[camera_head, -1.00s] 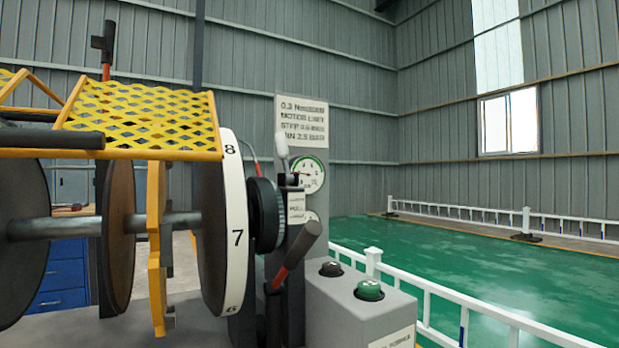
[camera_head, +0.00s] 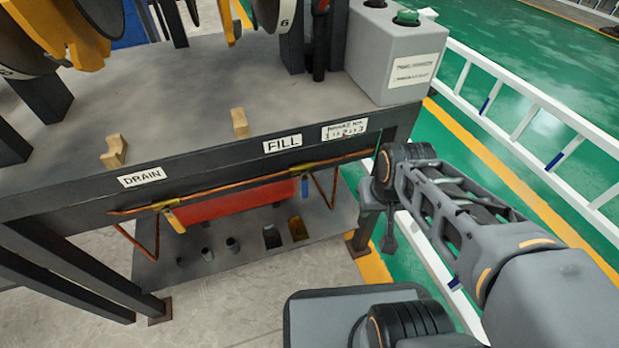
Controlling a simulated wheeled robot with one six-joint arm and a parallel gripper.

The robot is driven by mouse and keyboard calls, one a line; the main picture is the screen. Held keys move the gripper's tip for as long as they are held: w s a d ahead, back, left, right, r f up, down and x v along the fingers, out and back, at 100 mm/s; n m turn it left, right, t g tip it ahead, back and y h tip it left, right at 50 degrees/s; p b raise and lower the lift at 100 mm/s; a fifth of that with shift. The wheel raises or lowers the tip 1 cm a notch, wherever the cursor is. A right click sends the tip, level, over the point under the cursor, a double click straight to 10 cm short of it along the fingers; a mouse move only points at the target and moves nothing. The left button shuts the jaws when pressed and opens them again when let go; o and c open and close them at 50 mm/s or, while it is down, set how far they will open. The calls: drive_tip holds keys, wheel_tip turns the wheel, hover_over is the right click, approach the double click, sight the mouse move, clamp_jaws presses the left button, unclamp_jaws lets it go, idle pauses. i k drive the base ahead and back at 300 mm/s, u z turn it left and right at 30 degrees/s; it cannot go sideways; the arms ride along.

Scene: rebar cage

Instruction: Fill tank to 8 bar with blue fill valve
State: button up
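A copper pipe (camera_head: 235,182) runs along the front of the bench under the labels DRAIN (camera_head: 142,177) and FILL (camera_head: 282,144). Below FILL, a valve (camera_head: 304,184) with a small blue handle sits on the pipe. A red tank (camera_head: 215,205) lies behind the pipe under the bench. My gripper (camera_head: 388,240) is at the end of my folded arm, right of the fill valve and apart from it. It is small and dark, so its opening is unclear. No pressure gauge is in view now.
Two wooden blocks (camera_head: 240,122) (camera_head: 114,152) sit on the bench top (camera_head: 150,105). A grey button box (camera_head: 395,55) stands at its right corner. A lower shelf (camera_head: 250,240) holds several small items. White railing (camera_head: 530,118) is on the right.

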sight(305, 190)
drive_tip(key=u, duration=0.05)
drive_tip(key=k, duration=0.15)
drive_tip(key=z, duration=2.25)
drive_tip(key=k, duration=1.25)
drive_tip(key=u, duration=1.85)
drive_tip(key=i, duration=0.5)
drive_tip(key=u, duration=0.05)
